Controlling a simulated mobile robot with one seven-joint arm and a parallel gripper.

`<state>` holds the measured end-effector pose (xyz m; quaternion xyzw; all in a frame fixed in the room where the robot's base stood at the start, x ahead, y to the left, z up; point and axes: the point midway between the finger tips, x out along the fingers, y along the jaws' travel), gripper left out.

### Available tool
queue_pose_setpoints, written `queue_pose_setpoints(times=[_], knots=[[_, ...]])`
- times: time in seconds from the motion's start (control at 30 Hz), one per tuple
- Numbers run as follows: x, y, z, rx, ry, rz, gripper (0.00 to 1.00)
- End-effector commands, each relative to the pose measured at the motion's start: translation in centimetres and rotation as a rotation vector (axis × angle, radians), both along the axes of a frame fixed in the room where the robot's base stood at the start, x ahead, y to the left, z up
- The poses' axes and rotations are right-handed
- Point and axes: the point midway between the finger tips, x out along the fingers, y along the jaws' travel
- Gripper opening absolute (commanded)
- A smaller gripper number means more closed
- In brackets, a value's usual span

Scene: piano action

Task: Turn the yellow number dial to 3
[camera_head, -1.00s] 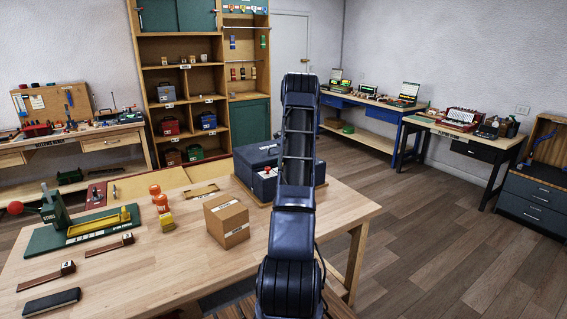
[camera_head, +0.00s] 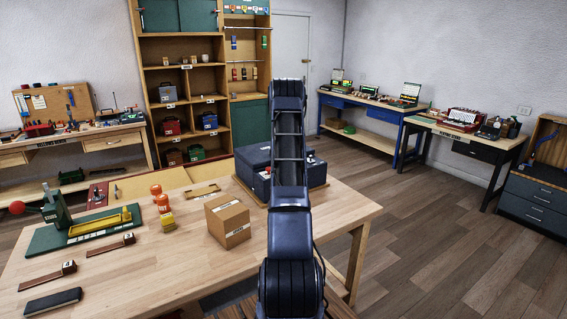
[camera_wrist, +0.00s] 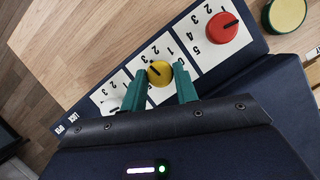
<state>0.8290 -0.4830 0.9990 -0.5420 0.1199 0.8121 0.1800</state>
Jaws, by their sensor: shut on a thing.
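The yellow number dial (camera_wrist: 159,73) is a small round knob with a dark pointer line, on a white numbered plate on a dark blue box (camera_head: 250,158). The line points toward the upper left of the wrist view; the exact number it meets is too small to tell. My gripper (camera_wrist: 160,81) has its two green fingers on either side of the yellow dial, shut on it. In the head view my arm hides the gripper and the dials.
A larger red dial (camera_wrist: 222,28) on its own numbered plate sits right beside the yellow one. A round green-and-yellow piece (camera_wrist: 286,13) is at the upper right. In the head view a cardboard box (camera_head: 228,221) stands near the blue box.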

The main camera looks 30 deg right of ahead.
Motion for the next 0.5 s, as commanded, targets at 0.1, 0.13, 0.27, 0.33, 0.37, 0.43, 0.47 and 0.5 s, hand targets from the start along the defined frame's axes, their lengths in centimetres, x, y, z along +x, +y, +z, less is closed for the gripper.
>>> queue_pose_setpoints(times=[0.1, 0.13, 0.27, 0.33, 0.37, 0.43, 0.47, 0.5], knots=[[0.12, 0.00, 0.10, -0.003, -0.003, 0.067, 0.07], [0.13, 0.03, 0.10, -0.003, -0.003, 0.080, 0.07], [0.15, 0.05, 0.10, -0.003, -0.004, 0.129, 0.07], [0.16, 0.06, 0.10, -0.004, -0.004, 0.147, 0.07], [0.17, 0.07, 0.11, -0.003, -0.004, 0.153, 0.07], [0.17, 0.07, 0.11, -0.004, -0.005, 0.164, 0.07], [0.17, 0.07, 0.10, -0.003, -0.005, 0.167, 0.07], [0.17, 0.08, 0.11, -0.003, -0.005, 0.171, 0.07]])
